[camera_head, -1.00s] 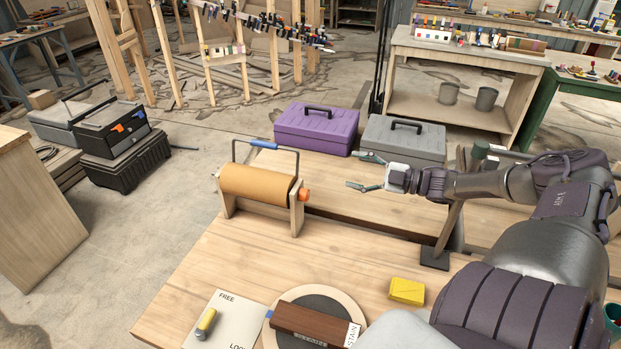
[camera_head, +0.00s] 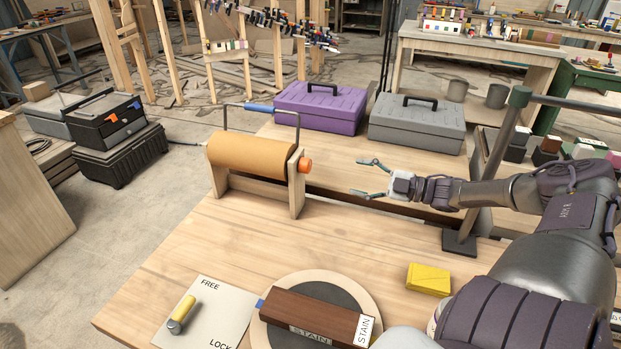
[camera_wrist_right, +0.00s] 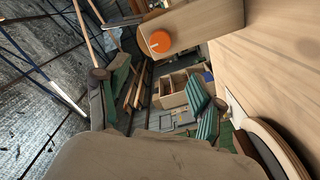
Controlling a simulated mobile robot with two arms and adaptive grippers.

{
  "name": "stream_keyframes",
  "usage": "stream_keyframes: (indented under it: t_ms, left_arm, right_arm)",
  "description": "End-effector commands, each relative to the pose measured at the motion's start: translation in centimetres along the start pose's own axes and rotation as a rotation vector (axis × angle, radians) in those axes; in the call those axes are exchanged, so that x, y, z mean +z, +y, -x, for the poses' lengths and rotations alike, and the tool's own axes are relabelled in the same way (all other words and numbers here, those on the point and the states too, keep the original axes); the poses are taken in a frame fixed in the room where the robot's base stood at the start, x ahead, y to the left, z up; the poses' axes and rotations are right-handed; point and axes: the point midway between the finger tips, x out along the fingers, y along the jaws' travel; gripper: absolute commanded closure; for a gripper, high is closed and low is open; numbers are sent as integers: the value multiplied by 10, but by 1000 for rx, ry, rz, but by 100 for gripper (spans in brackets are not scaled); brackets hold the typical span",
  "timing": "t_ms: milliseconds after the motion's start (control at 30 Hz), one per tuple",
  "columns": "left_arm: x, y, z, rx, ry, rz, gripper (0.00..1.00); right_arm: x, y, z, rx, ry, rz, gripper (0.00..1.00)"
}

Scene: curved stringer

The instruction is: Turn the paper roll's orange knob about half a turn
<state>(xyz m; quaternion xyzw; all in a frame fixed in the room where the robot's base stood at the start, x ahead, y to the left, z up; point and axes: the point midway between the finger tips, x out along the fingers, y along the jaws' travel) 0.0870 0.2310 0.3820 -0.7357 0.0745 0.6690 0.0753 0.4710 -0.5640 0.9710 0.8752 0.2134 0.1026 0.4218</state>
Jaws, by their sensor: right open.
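The paper roll (camera_head: 250,155) is a brown cylinder lying level in a wooden stand (camera_head: 297,190) on the workbench. Its orange knob (camera_head: 305,163) sticks out on the right end of the stand. In the right wrist view the orange knob (camera_wrist_right: 160,41) shows at the upper middle, on the wooden upright. My right gripper (camera_head: 362,177) is open and empty. It is to the right of the knob with its fingers pointing left, apart from it. In the right wrist view its green-grey fingers (camera_wrist_right: 160,100) stand either side, below the knob. My left gripper is not in view.
A purple toolbox (camera_head: 320,107) and a grey toolbox (camera_head: 417,123) stand behind. A yellow block (camera_head: 429,279), a FREE/LOCK panel (camera_head: 218,296) with a lever, and a wooden STAIN block (camera_head: 318,318) on a round disc lie in front. A dark post (camera_head: 490,165) stands near my forearm.

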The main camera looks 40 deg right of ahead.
Motion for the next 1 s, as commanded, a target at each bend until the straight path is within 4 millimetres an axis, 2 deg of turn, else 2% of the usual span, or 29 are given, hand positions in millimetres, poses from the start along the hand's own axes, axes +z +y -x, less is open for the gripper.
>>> stream_keyframes:
  t_ms: [167,367,567,800,1000]
  left_arm:
    - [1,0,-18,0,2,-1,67]
    - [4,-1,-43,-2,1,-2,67]
    - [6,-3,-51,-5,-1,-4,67]
    - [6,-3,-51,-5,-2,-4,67]
    - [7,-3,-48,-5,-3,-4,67]
  right_arm:
    - [2,-3,-21,4,6,2,32]
    - [2,-3,-57,8,7,3,32]
    - [0,0,-84,7,6,3,32]
    - [-2,2,-113,6,5,1,32]
    - [-1,2,-130,3,1,1,32]
